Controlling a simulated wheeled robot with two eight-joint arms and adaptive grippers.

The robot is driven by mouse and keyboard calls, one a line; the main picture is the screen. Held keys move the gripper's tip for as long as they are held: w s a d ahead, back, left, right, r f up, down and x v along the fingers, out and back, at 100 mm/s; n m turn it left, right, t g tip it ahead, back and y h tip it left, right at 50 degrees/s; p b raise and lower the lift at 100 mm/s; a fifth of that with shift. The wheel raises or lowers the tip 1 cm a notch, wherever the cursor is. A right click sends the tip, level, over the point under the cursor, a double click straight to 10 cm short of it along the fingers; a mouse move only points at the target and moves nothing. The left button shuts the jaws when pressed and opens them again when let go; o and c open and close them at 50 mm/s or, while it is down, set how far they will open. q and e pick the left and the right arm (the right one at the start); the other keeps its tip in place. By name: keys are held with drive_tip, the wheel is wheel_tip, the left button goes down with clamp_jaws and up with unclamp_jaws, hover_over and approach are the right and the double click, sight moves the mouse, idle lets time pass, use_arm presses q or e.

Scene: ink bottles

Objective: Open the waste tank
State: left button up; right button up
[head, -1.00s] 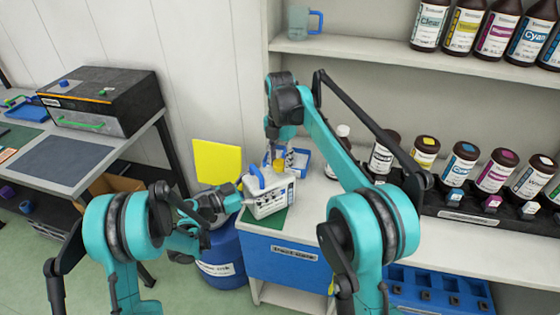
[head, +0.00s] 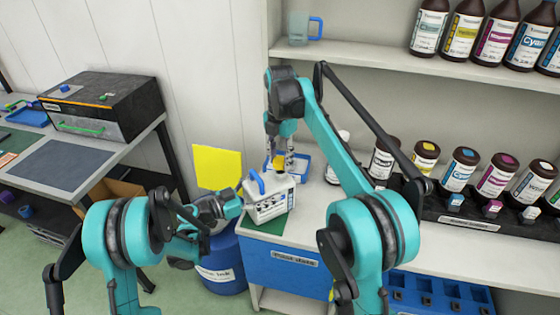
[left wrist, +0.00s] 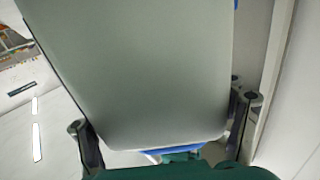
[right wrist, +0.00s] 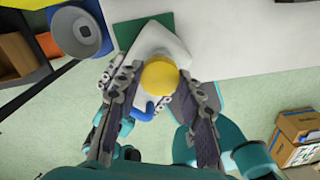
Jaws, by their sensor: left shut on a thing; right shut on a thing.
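The waste tank (head: 268,206), a pale grey-white container with a blue handle (head: 256,181), stands upright above the green mat at the counter's left end. My left gripper (head: 236,204) is shut on its left side. In the left wrist view the tank's broad grey wall (left wrist: 150,70) sits between the fingers. My right gripper (head: 279,155) is over the tank, shut on the yellow cap (head: 279,163). The cap also shows between the fingertips in the right wrist view (right wrist: 160,76). I cannot tell whether the cap is still seated on the tank.
A blue barrel (head: 222,268) with a raised yellow lid (head: 217,167) stands left of the counter. A blue tray (head: 303,168) lies behind the tank. Several ink bottles line a black rack (head: 470,212) at the right. A dark box (head: 100,100) sits on the left bench.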

sight(247, 195)
drive_tip(key=shift+r, duration=1.45)
use_arm(q)
drive_tip(key=o, duration=2.3)
drive_tip(key=v, duration=1.2)
